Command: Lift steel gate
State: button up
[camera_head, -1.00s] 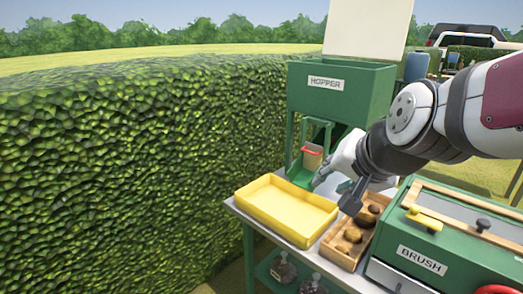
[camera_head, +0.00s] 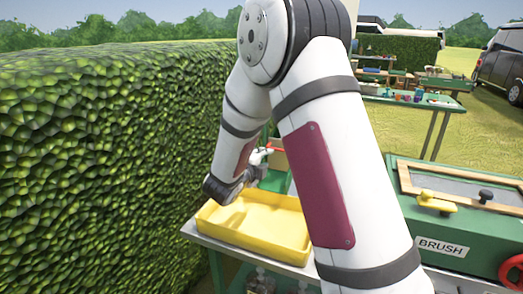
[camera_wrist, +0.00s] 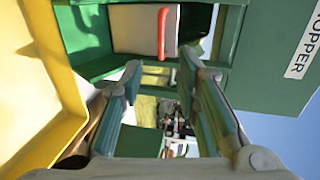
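The steel gate (camera_wrist: 135,30) is a pale panel with a red handle bar (camera_wrist: 163,34), set in the green frame of the hopper (camera_wrist: 265,75). In the wrist view it is at the top, just beyond my fingertips. My gripper (camera_wrist: 160,66) is open, its two fingers apart with nothing between them, and the red bar lies roughly in line with the gap. In the head view my gripper (camera_head: 260,157) is beside the red handle (camera_head: 273,149). My arm hides most of the hopper and gate there.
A yellow tray (camera_head: 255,225) lies on the bench below my gripper, and its wall (camera_wrist: 55,110) is close at the left in the wrist view. The green brush box (camera_head: 460,225) stands right. A hedge (camera_head: 100,170) borders the left side.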

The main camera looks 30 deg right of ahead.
send_over(278, 158)
jog(key=s+a, duration=0.2)
jog(key=s, duration=0.1)
notch_tip(278, 158, down, 3)
jog(key=shift+a+r, duration=0.1)
grip_shut()
jog(key=shift+r, duration=0.1)
